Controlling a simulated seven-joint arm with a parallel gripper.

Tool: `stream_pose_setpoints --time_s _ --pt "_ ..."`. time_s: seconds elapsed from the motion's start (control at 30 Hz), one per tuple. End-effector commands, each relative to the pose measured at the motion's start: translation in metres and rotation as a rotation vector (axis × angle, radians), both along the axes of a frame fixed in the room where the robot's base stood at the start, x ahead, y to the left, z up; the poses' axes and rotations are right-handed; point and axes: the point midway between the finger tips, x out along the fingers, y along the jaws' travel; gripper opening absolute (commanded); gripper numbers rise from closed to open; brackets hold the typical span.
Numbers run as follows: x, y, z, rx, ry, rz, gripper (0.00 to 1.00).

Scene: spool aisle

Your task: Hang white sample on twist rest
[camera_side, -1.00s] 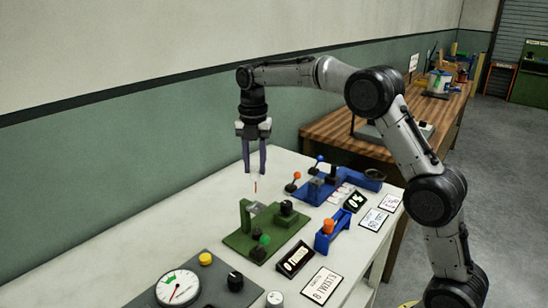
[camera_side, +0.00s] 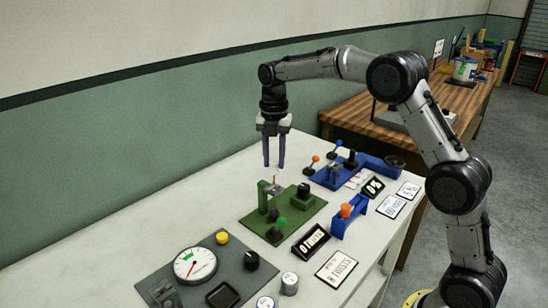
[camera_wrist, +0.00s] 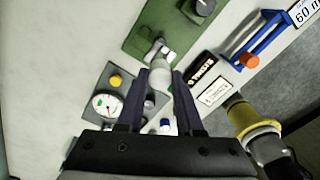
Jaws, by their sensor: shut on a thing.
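My gripper (camera_side: 274,165) points straight down above the green fixture (camera_side: 300,222), fingers close together. In the wrist view a pale rounded piece (camera_wrist: 160,75), probably the white sample, lies between the fingertips. The green fixture carries a metal clamp, a black knob and green and black levers. A blue rest (camera_side: 345,222) with an orange piece (camera_side: 346,211) stands to its right.
A grey panel with a dial gauge (camera_side: 195,264) and yellow button (camera_side: 222,237) is at front left. Small signs (camera_side: 311,242) and a cup (camera_side: 289,283) stand at the front. A blue fixture (camera_side: 335,175) with ball levers is behind. The bench's left side is bare.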

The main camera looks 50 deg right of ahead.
Motion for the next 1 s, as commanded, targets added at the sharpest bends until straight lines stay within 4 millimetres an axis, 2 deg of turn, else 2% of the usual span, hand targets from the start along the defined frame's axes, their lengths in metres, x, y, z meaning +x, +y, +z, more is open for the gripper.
stream_pose_setpoints --time_s 0.23,1.0 --pt "0.000 0.000 -0.002 0.000 0.000 0.000 0.00" --pt "0.000 0.000 -0.030 0.000 0.001 0.000 0.00"
